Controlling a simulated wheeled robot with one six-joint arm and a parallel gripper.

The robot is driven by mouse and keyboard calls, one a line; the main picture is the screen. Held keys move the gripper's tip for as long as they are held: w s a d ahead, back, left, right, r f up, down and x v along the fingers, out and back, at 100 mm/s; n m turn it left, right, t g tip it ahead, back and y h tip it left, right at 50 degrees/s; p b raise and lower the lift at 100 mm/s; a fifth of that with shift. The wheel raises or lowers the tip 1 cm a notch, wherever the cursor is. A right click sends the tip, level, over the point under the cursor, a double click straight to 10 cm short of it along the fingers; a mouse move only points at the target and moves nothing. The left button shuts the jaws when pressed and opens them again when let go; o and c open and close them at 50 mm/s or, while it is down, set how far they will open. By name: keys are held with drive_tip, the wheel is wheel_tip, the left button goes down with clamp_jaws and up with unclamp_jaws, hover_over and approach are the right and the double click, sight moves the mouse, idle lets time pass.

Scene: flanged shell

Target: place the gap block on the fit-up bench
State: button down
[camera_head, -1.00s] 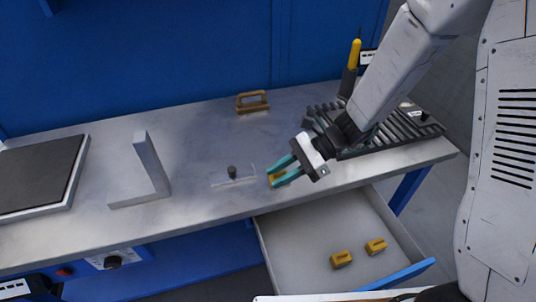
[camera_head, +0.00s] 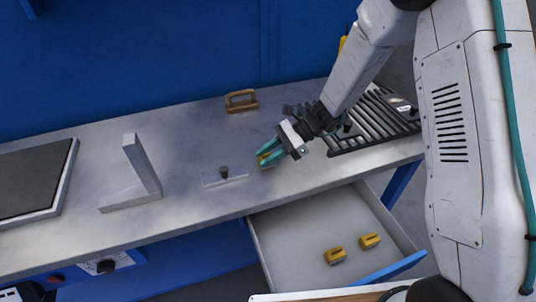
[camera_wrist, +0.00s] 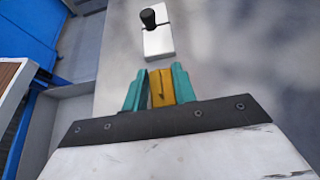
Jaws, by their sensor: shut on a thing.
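My gripper (camera_head: 266,158) is shut on a yellow gap block, with its teal fingers on either side of it. In the wrist view the block (camera_wrist: 161,88) shows between the fingers. In the head view the fingers cover most of it. The block is low over the grey metal top of the fit-up bench (camera_head: 190,215), right of a small plate with a black knob (camera_head: 224,175). I cannot tell whether it touches the bench top. The plate also shows ahead of the fingers in the wrist view (camera_wrist: 158,42).
Two more yellow blocks (camera_head: 335,255) (camera_head: 370,240) lie in the open drawer (camera_head: 290,265) below the bench edge. An angled metal bracket (camera_head: 143,170) and a dark-topped plate (camera_head: 35,180) stand left. A brown handled object (camera_head: 241,100) is behind, a slatted rack (camera_head: 375,125) right.

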drive_tip(key=c, duration=1.1)
unclamp_jaws()
drive_tip(key=shift+r, duration=0.1)
drive_tip(key=v, duration=1.2)
